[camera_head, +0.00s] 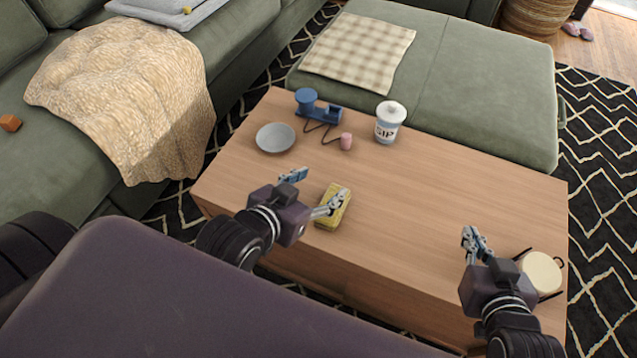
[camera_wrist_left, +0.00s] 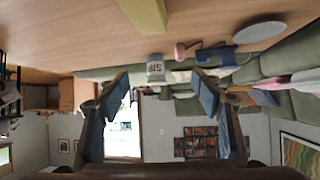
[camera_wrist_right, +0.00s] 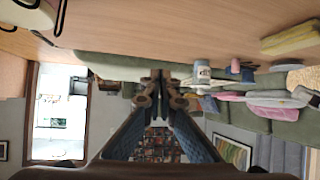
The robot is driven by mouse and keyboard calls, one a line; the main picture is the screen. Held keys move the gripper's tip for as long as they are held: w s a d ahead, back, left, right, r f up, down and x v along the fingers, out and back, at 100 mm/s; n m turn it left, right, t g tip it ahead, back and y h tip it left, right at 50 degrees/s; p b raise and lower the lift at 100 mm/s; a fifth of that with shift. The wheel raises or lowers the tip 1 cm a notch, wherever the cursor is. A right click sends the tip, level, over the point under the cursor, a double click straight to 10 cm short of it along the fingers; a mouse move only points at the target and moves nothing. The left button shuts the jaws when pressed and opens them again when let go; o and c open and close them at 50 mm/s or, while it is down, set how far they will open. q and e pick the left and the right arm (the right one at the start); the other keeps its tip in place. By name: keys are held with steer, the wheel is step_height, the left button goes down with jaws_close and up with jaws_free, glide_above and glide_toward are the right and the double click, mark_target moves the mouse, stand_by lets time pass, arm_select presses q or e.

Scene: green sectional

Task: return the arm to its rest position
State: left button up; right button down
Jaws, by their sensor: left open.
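My left gripper (camera_head: 315,190) is open and empty over the near left part of the wooden coffee table (camera_head: 440,215). One finger overlaps a yellow block (camera_head: 328,215) in the head view. In the left wrist view, the yellow block (camera_wrist_left: 147,14) lies apart from the spread fingers (camera_wrist_left: 162,88), with nothing between them. My right gripper (camera_head: 474,240) is over the right end of the table. In the right wrist view its fingertips (camera_wrist_right: 160,78) meet, with nothing visible between them.
A cream round item (camera_head: 542,270) with dark handles is beside my right gripper. A grey plate (camera_head: 275,138), a blue device (camera_head: 322,112), a pink cylinder (camera_head: 346,142) and a lidded white jar (camera_head: 389,125) stand along the far side. The table's middle right is clear. A green sofa (camera_head: 240,45) borders it.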

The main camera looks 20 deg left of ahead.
stand_by(0.4)
